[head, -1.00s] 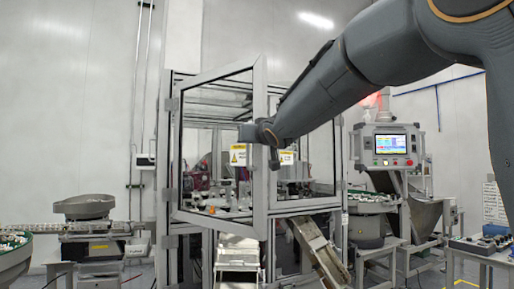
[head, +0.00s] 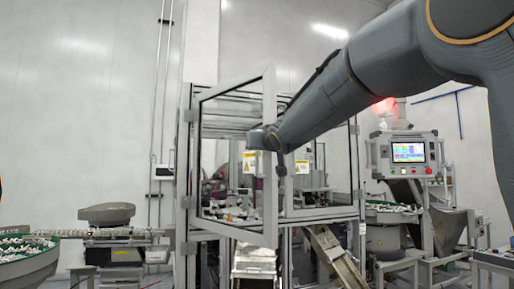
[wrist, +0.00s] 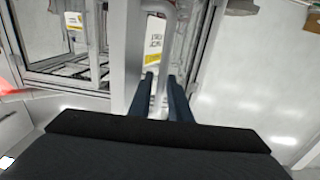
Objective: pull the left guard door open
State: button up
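The left guard door (head: 269,215) is a grey metal frame with a clear pane. In the head view it stands swung partly out from the machine, hinged at its left side. In the wrist view its upright frame member (wrist: 133,50) runs just left of my gripper (wrist: 160,78). The grey bar handle (wrist: 169,40) passes between my two dark fingers, which appear closed around it. In the head view my arm's end covers the handle area, and the fingers are hard to make out.
The right guard door (head: 318,212) looks closed. A control panel (head: 407,152) stands to the right and a bowl feeder (head: 107,213) to the left. A metal chute (head: 335,255) sticks out below the doors. Grey floor shows at the right of the wrist view.

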jog(key=v, duration=0.7)
jog(key=shift+s, duration=0.4)
jog(key=shift+d, duration=0.1)
jog(key=shift+c, duration=0.2)
